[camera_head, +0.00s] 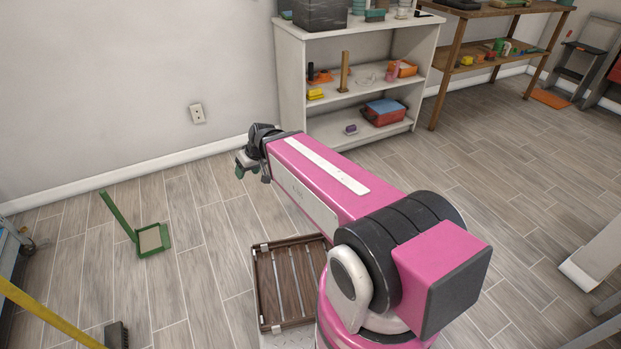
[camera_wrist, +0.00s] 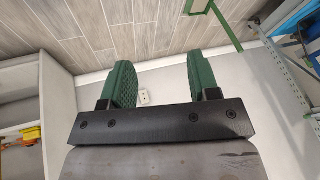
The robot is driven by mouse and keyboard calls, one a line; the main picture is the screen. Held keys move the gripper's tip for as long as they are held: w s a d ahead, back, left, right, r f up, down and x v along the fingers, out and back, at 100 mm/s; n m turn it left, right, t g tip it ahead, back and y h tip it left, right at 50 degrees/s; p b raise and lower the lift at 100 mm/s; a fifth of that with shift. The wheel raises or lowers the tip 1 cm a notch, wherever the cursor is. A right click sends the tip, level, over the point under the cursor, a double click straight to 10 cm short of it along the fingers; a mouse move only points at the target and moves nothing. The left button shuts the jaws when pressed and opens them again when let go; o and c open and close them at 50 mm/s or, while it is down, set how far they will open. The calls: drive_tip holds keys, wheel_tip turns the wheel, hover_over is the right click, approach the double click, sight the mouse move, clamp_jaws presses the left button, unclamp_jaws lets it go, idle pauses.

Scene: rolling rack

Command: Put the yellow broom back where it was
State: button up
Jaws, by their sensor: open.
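The yellow broom (camera_head: 42,311) shows at the lower left of the head view. Its long yellow handle slants down from the left edge, and a dark brush head (camera_head: 117,335) shows at its lower end near the bottom edge. Part of the broom is cut off by the frame. My gripper (camera_head: 244,165) is out in front of the white shelf and wall, well away from the broom. In the wrist view my gripper (camera_wrist: 160,72) has its two green fingers wide apart with nothing between them. The broom is not seen in the wrist view.
A green long-handled dustpan (camera_head: 153,241) stands on the floor; it also shows in the wrist view (camera_wrist: 228,20). A blue rack (camera_wrist: 300,20) is at the right there. A white shelf (camera_head: 290,75) stands against the wall. The floor around the dustpan is clear.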

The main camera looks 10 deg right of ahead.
drive_tip(key=s+d+f+m+g+h, duration=0.1)
drive_tip(key=d+f+m+h, duration=0.1)
drive_tip(key=d, duration=0.9)
drive_tip(key=s+d+f+m+g+h, duration=0.1)
drive_tip(key=s+d+f+m+h, duration=0.1)
drive_tip(key=d, duration=0.8)
drive_tip(key=shift+s+d+f+m+h, duration=0.3)
drive_tip(key=shift+d+f+m, duration=0.1)
drive_tip(key=shift+m, duration=0.5)
drive_tip(key=shift+a, duration=0.1)
